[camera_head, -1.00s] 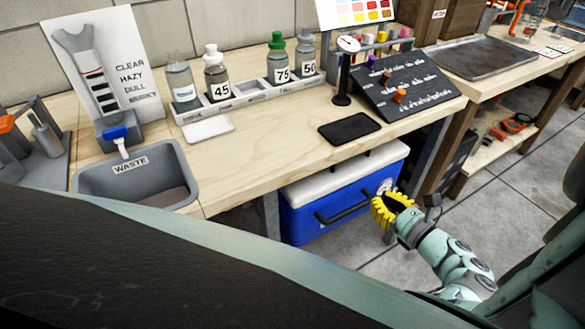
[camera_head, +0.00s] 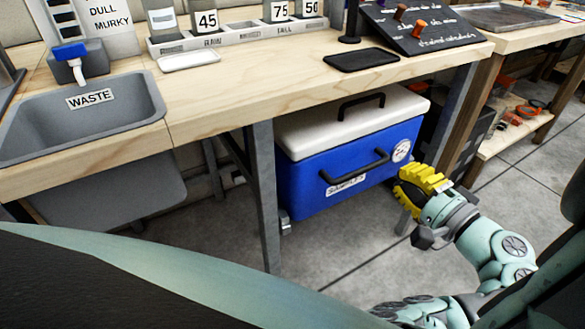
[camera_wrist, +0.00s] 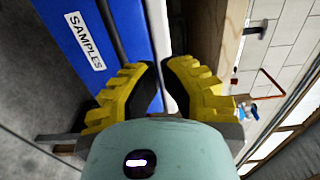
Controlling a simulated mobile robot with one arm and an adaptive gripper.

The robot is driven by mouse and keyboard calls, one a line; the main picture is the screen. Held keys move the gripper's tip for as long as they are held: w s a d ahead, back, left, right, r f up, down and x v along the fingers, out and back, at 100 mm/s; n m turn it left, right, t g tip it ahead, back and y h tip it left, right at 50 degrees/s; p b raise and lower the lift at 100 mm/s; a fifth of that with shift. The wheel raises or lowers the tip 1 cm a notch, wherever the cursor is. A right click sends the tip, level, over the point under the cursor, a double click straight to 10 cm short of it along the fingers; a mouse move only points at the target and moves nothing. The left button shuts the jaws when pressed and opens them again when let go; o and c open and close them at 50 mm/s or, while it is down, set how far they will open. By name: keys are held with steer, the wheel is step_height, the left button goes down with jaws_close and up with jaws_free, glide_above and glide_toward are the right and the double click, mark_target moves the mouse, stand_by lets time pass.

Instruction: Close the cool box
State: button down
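The cool box (camera_head: 310,183) stands on the floor under the workbench, with a blue body and a white lid (camera_head: 315,122). The lid rests on top and looks down, with no clear gap along its front edge. It carries a dark handle (camera_head: 362,100), and another dark handle (camera_head: 355,166) crosses the blue front. My yellow-fingered gripper (camera_head: 418,182) is beside the box's front right corner. In the wrist view my gripper (camera_wrist: 160,70) is open, its fingertips apart and nothing held between them. The blue front with a SAMPLES label (camera_wrist: 85,40) and the pale lid (camera_wrist: 157,25) lie ahead.
The workbench top (camera_head: 230,95) overhangs the box, and a grey bench leg (camera_head: 263,190) stands at its left. A grey waste basin (camera_head: 90,110) hangs at the left. A wooden shelf (camera_head: 510,130) is at the right. The floor in front is clear.

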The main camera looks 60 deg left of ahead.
mark_target(351, 136)
steer(key=a, duration=0.4)
steer(key=a+b, duration=0.1)
steer(key=a, duration=0.4)
steer(key=a+b, duration=0.1)
steer(key=a, duration=0.3)
steer(key=shift+w+a, duration=0.35)
steer(key=shift+a, duration=0.05)
steer(key=shift+w+a, duration=0.15)
steer(key=shift+a, duration=1.75)
steer(key=shift+d, duration=0.15)
